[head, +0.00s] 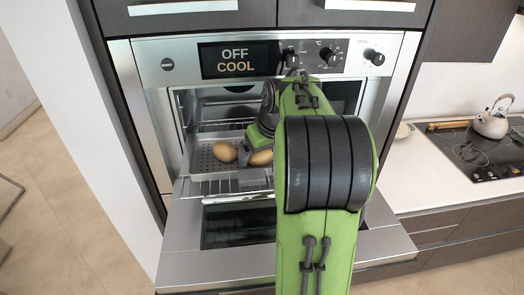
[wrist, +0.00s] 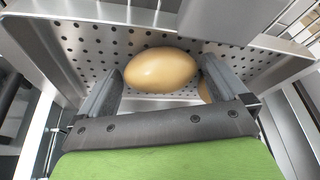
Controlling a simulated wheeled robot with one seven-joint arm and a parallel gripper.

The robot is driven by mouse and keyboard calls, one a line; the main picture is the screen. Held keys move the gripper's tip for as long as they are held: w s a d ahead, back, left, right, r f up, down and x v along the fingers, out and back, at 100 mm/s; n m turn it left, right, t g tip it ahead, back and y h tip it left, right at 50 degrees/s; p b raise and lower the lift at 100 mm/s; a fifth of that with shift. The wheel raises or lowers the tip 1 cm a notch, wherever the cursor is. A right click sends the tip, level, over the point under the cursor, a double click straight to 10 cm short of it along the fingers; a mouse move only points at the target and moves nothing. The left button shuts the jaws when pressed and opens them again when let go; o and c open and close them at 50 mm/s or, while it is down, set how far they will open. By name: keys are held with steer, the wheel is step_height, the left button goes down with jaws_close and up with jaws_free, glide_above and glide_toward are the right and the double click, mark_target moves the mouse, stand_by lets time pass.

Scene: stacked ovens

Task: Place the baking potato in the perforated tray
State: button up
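A tan baking potato (wrist: 160,70) lies on the perforated tray (wrist: 88,48) in the wrist view, between and just beyond the fingertips of my gripper (wrist: 163,78). The fingers are spread wide, with a slight gap visible at the right; contact at the left cannot be told. A second potato (wrist: 205,92) is mostly hidden behind the right finger. In the head view one potato (head: 224,151) sits on the tray (head: 204,162) left of my gripper (head: 244,149), and another potato (head: 261,157) shows below it, partly covered by my arm.
The tray is inside the open oven, whose door (head: 190,272) is folded down in front. The oven display (head: 237,59) reads OFF COOL. Wire racks (head: 225,187) and the oven side walls are close around my gripper. A cooktop with a kettle (head: 491,122) stands at the right.

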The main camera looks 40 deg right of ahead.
steer(key=p+v, duration=0.3)
steer(key=v, duration=1)
steer(key=s+a+n, duration=0.1)
steer(key=s+a, duration=0.1)
steer(key=a, duration=1)
steer(key=s+a+f+n+t+y, duration=0.1)
steer(key=s+a+f, duration=0.5)
steer(key=a, duration=0.4)
steer(key=s+f+b, duration=0.2)
steer(key=f, duration=0.1)
steer(key=s+f+b, duration=0.2)
steer(key=f+b, duration=0.1)
steer(key=s+f+b, duration=0.2)
steer(key=f, duration=0.2)
steer(key=shift+s+a, duration=0.2)
